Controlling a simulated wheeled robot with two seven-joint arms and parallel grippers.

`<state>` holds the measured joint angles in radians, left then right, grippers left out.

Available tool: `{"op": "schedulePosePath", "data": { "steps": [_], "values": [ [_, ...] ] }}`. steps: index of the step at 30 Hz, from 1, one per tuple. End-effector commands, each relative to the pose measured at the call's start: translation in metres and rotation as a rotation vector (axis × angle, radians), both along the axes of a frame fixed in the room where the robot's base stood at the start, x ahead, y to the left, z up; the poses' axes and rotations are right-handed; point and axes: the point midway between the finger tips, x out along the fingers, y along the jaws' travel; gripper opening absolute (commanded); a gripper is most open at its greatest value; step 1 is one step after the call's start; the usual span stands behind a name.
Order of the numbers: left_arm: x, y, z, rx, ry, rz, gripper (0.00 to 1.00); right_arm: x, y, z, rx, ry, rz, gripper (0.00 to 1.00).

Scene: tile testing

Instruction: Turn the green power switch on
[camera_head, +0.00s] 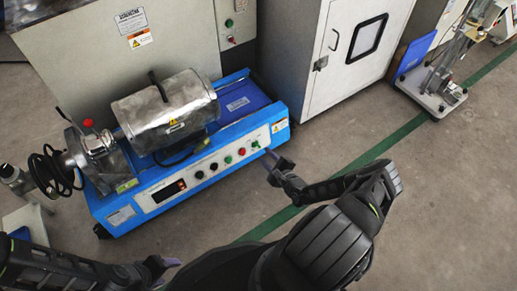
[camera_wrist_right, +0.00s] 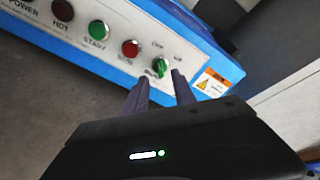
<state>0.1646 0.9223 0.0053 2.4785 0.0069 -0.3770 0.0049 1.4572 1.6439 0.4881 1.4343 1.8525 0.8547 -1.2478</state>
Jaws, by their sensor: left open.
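The green power switch (camera_head: 255,144) is a small knob at the right end of the white control panel (camera_head: 160,195) on the blue machine. In the right wrist view the green switch (camera_wrist_right: 160,67) shows as a turn knob standing nearly upright, with small printed labels around it. My right gripper (camera_head: 271,167) is at the panel's right end. In the wrist view my right gripper (camera_wrist_right: 158,80) has its two fingers apart, with the switch in line with the gap near their tips; contact cannot be told. My left gripper (camera_head: 168,270) is open and empty, low in the head view, away from the panel.
Beside the switch are a red button (camera_wrist_right: 130,48), a green start button (camera_wrist_right: 98,31) and dark buttons. A metal cylinder (camera_head: 165,110) sits on the machine. A grey cabinet (camera_head: 340,60) stands behind right. The floor in front is clear.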

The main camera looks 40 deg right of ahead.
Motion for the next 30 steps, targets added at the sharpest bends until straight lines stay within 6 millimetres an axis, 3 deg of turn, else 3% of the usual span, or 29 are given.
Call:
{"op": "schedulePosePath", "data": {
  "steps": [13, 24, 30],
  "values": [
    [0.006, -0.001, -0.038, 0.003, -0.015, 0.008, 0.59, 0.060, -0.004, -0.021, 0.002, 0.001, 0.002, 0.32],
    [0.006, -0.001, -0.038, 0.003, -0.017, 0.008, 0.59, 0.065, -0.005, -0.019, 0.001, 0.001, 0.000, 0.31],
    [0.006, -0.001, -0.038, 0.003, -0.017, 0.008, 0.59, 0.065, -0.005, -0.019, 0.001, 0.001, 0.001, 0.15]
  ]
}}
